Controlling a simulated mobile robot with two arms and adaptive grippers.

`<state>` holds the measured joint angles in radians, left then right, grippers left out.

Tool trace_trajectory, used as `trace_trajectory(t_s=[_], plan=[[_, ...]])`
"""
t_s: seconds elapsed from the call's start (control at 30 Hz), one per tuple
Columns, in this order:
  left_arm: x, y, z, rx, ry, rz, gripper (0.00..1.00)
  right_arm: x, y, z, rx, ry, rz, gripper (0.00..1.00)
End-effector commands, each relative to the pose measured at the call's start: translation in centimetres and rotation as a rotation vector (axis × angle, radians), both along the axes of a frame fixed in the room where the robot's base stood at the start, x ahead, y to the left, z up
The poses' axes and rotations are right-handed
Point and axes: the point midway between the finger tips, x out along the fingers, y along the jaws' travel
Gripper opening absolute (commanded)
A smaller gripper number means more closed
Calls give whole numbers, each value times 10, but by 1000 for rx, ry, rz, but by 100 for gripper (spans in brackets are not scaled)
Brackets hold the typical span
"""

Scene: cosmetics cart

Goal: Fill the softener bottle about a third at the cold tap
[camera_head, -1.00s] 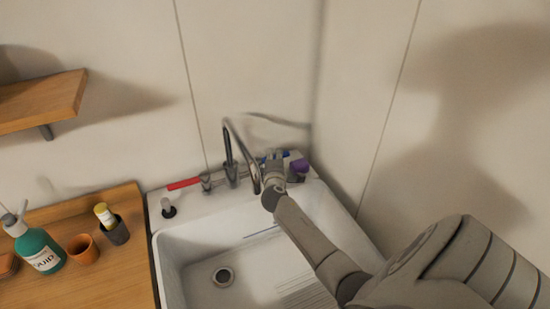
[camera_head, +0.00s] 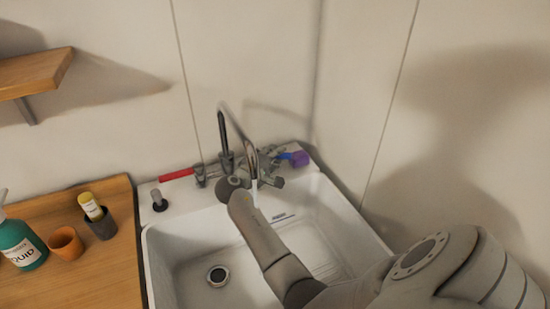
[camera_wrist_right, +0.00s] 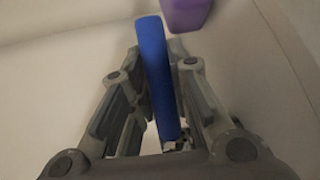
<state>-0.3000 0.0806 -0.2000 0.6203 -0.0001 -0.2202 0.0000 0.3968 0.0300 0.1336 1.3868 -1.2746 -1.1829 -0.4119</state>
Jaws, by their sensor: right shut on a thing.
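My right gripper (camera_head: 272,158) is at the back rim of the sink, right of the tall curved spout (camera_head: 223,130). In the right wrist view its fingers (camera_wrist_right: 155,100) stand on both sides of a long blue lever, shut on it. A pale streak, like a thin water stream (camera_head: 255,193), hangs below the spout's mouth, partly hidden by my arm. The red lever (camera_head: 177,174) points left. I cannot identify the softener bottle. My left gripper is not in view.
A purple object (camera_head: 300,159) sits close to the blue lever's end and shows in the right wrist view (camera_wrist_right: 185,14). The white sink (camera_head: 190,245) has an open drain (camera_head: 217,275). A teal pump bottle (camera_head: 20,245) and orange cup (camera_head: 66,243) stand on the wooden counter (camera_head: 95,285).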

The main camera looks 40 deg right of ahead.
Motion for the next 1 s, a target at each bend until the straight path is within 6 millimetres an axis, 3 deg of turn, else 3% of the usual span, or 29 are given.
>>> trace_trajectory(t_s=[0.43,0.47,0.63,1.0], plan=[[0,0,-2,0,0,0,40,-1,1,-1,2,2,-14,0],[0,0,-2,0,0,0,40,-1,1,-1,2,2,-13,19],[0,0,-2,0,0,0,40,-1,1,-1,2,1,-13,41],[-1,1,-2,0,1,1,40,-2,5,0,1,1,-12,41]])
